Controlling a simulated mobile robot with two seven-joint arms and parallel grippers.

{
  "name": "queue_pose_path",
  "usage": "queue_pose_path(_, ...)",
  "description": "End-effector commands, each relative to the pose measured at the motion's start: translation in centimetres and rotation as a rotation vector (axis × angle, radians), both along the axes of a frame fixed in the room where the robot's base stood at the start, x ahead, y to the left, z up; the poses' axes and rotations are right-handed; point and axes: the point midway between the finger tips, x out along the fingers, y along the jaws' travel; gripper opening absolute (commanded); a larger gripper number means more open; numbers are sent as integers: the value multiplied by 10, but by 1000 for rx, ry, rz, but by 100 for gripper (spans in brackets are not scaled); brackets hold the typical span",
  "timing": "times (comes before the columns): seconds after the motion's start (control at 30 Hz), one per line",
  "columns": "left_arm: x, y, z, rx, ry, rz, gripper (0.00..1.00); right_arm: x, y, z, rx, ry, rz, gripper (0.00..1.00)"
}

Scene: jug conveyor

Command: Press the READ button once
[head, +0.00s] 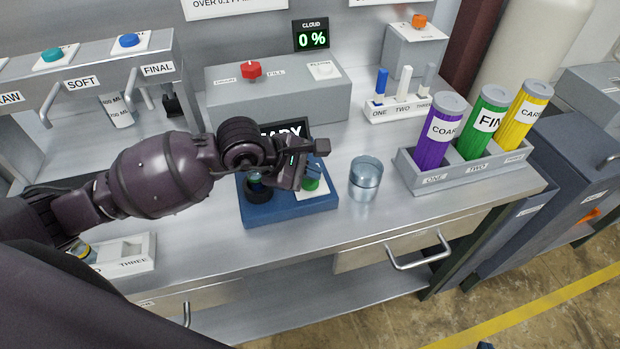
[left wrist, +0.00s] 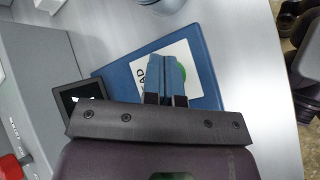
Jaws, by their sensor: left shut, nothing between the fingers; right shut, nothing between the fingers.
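The blue reader unit (head: 262,215) stands on the bench, with a green button (head: 312,185) on a white label at its right. In the left wrist view the label (left wrist: 143,97) shows the letters "AD", and the green button (left wrist: 181,72) is partly covered by my fingers. My left gripper (head: 318,163) is shut and empty, with its blue fingertips over the button; the wrist view shows them there too (left wrist: 166,62). I cannot tell whether they touch it. The unit's dark screen (head: 292,129) is partly hidden; "ADY" shows. My right gripper (head: 487,345) barely shows at the bottom edge.
A clear glass (head: 366,180) stands just right of the reader unit. A grey rack (head: 465,170) with purple, green and yellow cylinders is further right. A grey box (head: 300,98) with a red knob (head: 251,70) is behind. The bench front near the unit is clear.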

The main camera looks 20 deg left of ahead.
Motion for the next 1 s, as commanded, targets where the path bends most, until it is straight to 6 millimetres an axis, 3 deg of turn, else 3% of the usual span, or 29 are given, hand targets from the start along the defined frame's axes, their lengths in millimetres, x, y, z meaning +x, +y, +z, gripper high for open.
queue_pose_path(1.0,-1,-1,-10,-2,5,-1,0,3,1,-8,0,0,2,0)
